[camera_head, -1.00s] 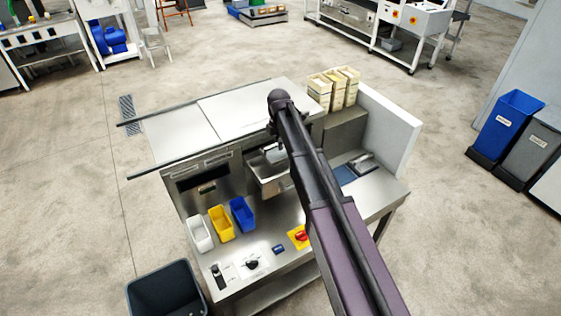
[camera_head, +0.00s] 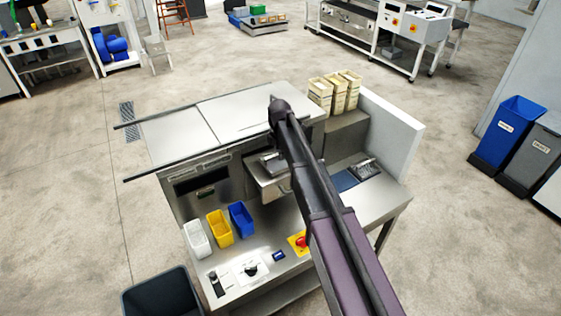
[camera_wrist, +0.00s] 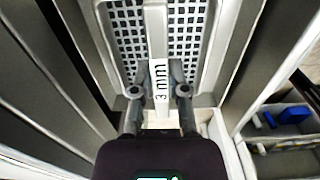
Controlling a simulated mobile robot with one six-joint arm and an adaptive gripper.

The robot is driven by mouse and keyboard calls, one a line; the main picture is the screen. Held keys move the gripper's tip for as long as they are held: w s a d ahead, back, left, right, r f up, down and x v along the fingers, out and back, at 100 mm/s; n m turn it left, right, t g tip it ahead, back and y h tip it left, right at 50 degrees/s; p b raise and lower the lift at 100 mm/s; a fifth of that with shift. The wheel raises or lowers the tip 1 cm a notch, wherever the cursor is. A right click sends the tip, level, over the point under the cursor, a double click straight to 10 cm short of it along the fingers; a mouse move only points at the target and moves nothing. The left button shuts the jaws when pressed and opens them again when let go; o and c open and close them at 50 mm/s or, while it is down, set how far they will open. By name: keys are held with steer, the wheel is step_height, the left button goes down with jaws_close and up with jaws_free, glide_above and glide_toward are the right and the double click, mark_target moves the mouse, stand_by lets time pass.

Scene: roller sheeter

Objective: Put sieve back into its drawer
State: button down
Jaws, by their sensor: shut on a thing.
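The sieve (camera_wrist: 130,35), a plate with a grid of square holes, fills the upper middle of the wrist view. Its pale handle bar carries the label "3 mm". My gripper (camera_wrist: 159,97) is shut on this handle. Metal walls flank the sieve on both sides; I cannot tell whether it rests on the drawer floor or hangs just above. In the head view the open steel drawer (camera_head: 268,190) juts from the front of the machine. My arm partly covers it, and my gripper is mostly hidden there.
White, yellow (camera_head: 219,228) and blue (camera_head: 240,218) bins stand on the steel worktop left of my arm. In the wrist view, an open compartment with blue items (camera_wrist: 292,114) lies right.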

mark_target(279, 162)
steer(key=shift+f+b, duration=1.2)
steer(key=shift+f, duration=0.3)
steer(key=c, duration=0.6)
jaws_free()
steer(key=shift+c, duration=0.2)
steer(key=shift+r, duration=0.15)
step_height(279, 162, up, 12)
steer(key=p, duration=1.2)
